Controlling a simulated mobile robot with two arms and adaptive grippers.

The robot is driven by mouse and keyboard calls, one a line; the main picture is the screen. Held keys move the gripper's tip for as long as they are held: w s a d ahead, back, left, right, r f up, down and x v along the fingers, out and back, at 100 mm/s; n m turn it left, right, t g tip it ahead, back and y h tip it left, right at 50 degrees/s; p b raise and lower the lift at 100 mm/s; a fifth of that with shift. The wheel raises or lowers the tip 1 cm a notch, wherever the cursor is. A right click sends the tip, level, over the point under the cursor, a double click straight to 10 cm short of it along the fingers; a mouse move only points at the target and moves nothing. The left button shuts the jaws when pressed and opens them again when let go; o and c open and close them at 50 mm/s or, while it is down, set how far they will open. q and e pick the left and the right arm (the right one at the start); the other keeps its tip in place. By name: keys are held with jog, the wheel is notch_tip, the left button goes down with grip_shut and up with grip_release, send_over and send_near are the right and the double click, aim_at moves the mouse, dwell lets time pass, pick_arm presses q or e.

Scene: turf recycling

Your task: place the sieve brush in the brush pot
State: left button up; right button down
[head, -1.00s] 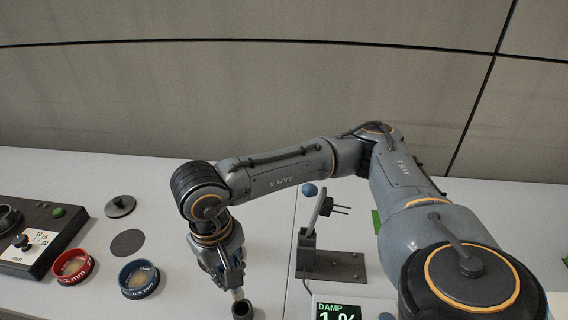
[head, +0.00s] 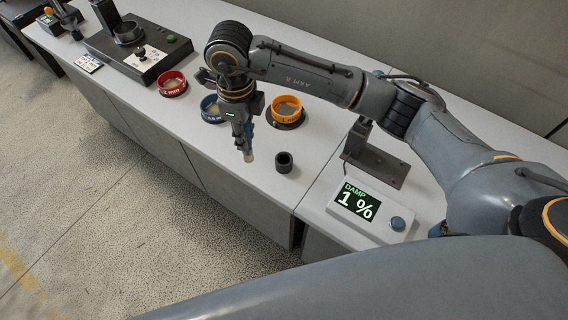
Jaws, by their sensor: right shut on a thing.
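My right gripper (head: 245,134) points down and is shut on the sieve brush (head: 249,155). Only the pale lower end of the brush shows below the fingers; the rest is hidden by the gripper. The brush looks close to upright. The brush pot (head: 284,162) is a small dark open cup standing on the bench, to the right of the brush in the picture. Brush and pot are apart, and the pot's opening is clear. My left gripper is not in view.
A blue sieve (head: 211,110), a red sieve (head: 172,84) and an orange sieve (head: 287,108) stand behind the gripper. A damp meter (head: 357,204) reading 1 % and a dark stand (head: 375,165) are to the right. The bench's front edge runs close to the pot.

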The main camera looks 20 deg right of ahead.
jog(key=w+d+f+m+b, duration=0.1)
jog(key=d+f+m+b, duration=0.1)
jog(key=d+f, duration=0.1)
jog(key=w+d+f+m+b, duration=0.1)
jog(key=d+f+m+b, duration=0.1)
jog(key=f, duration=0.4)
jog(key=w+d+f+m+b, duration=0.1)
jog(key=d+f+m+b, duration=0.1)
jog(key=d+f, duration=0.3)
jog(key=shift+m+b, duration=0.4)
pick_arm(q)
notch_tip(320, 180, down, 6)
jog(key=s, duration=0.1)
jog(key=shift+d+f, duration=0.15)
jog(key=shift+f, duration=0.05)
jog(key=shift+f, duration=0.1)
pick_arm(e)
jog(key=shift+f, duration=0.2)
jog(key=c, duration=1.1)
grip_release()
jog(key=shift+r, duration=0.1)
jog(key=shift+c, duration=0.2)
